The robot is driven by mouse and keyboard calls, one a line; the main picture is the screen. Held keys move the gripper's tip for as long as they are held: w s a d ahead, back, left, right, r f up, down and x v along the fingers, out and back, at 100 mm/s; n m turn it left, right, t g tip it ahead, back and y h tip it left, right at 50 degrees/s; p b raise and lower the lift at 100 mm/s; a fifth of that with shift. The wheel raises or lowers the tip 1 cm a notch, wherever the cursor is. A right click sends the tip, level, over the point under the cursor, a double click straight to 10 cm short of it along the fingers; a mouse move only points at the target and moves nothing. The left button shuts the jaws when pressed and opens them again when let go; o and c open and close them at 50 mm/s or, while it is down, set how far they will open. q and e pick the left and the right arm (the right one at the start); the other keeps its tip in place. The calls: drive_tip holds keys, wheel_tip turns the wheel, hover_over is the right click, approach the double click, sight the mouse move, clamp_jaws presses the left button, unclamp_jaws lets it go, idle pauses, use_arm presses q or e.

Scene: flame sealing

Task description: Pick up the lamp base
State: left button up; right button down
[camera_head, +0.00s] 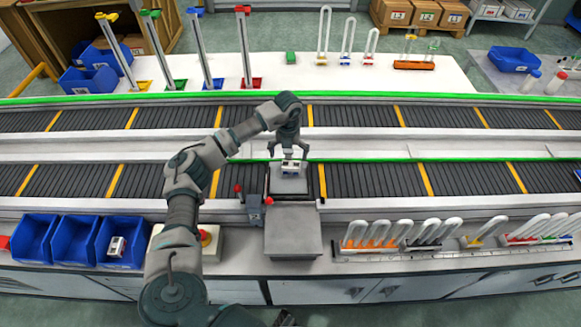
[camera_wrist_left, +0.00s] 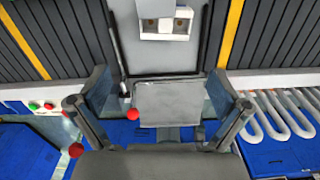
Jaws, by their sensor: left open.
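A lamp base (camera_head: 291,168), a small white block with a blue mark, sits on a grey plate on the near conveyor. In the left wrist view its white end with two dark holes (camera_wrist_left: 165,23) shows at the top centre. My left gripper (camera_head: 289,152) is open and empty, just above and behind the lamp base in the head view. Its fingers (camera_wrist_left: 162,92) are spread wide at both sides in the wrist view. I cannot tell whether a finger touches the base. My right gripper does not show.
Another white block (camera_head: 117,246) lies in a blue bin (camera_head: 121,264) at the left. A grey platform (camera_head: 293,245) stands in front of the conveyor. A rack of glass tubes (camera_head: 395,250) is at the right. Red-tipped posts (camera_head: 238,189) stand close left of the plate.

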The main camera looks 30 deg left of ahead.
sight(291, 168)
use_arm(q)
drive_tip(key=f, duration=0.4)
drive_tip(key=shift+w+d+f, duration=0.1)
drive_tip(key=shift+w+d, duration=0.1)
drive_tip(key=shift+d, duration=0.05)
drive_tip(key=shift+f, duration=0.6)
drive_tip(key=f, duration=0.4)
drive_tip(key=shift+w+a+f+p, duration=0.2)
drive_tip(key=shift+w+a+p, duration=0.1)
drive_tip(key=shift+w, duration=0.1)
drive_tip(key=shift+d, duration=0.1)
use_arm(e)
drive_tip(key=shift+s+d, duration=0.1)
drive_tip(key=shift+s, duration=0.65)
use_arm(q)
drive_tip(key=shift+c, duration=1)
drive_tip(key=c, duration=1)
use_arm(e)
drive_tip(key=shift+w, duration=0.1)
